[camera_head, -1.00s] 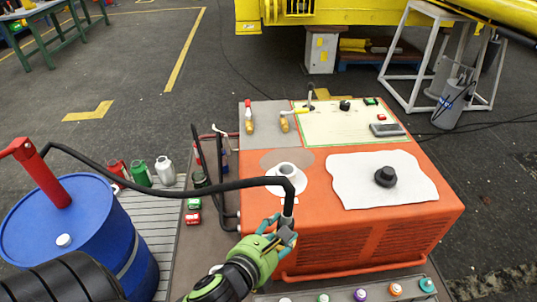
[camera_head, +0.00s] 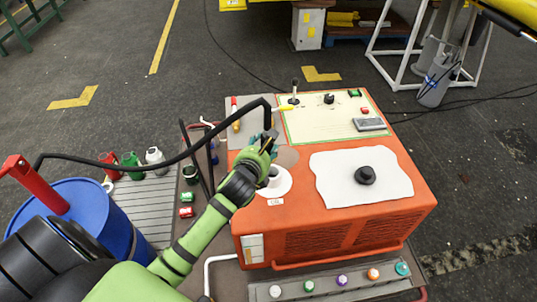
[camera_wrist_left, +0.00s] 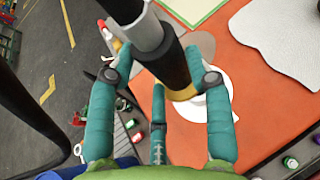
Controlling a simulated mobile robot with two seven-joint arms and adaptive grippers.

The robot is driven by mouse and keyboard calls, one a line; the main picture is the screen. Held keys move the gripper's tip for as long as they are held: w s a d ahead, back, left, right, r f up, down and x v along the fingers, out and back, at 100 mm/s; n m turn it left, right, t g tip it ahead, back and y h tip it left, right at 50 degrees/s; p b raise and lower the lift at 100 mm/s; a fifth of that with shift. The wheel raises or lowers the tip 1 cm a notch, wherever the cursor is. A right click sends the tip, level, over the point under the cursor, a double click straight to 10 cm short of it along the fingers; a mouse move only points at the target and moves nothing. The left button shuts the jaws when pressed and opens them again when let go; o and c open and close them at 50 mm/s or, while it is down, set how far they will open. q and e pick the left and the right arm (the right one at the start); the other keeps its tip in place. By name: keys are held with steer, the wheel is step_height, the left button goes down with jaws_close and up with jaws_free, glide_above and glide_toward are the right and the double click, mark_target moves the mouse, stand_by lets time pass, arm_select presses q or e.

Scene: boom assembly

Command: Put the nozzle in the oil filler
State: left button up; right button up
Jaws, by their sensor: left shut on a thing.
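My left gripper (camera_head: 264,146) is shut on the nozzle (camera_wrist_left: 170,62), a grey and black tube with a brass-coloured end pointing down. In the head view, the black hose (camera_head: 185,157) runs from the red pump to the nozzle. The oil filler (camera_head: 277,187) is a white disc with a raised middle and an "OIL" label, on top of the orange machine. My gripper and wrist partly hide it. In the wrist view, the white disc (camera_wrist_left: 217,92) shows behind the nozzle's end. Their exact gap cannot be told. My right gripper is not in view.
The blue barrel (camera_head: 92,212) with a red pump handle (camera_head: 36,183) stands at the left. Levers and a control panel (camera_head: 320,119) are behind the filler. A black knob (camera_head: 365,175) sits on the white patch. Small coloured caps (camera_head: 341,279) line the front tray.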

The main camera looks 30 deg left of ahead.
arm_select(q)
steer(key=x, duration=0.3)
steer(key=shift+w+d+f, duration=0.1)
steer(key=shift+d, duration=0.3)
step_height(320, 180, down, 4)
steer(key=shift+r, duration=0.1)
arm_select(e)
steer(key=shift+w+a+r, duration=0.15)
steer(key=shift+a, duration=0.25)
arm_select(q)
steer(key=shift+f, duration=0.2)
steer(key=shift+f, duration=0.6)
steer(key=o, duration=1.5)
steer(key=shift+c, duration=0.2)
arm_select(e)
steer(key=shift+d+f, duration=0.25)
arm_select(q)
steer(key=shift+r, duration=0.1)
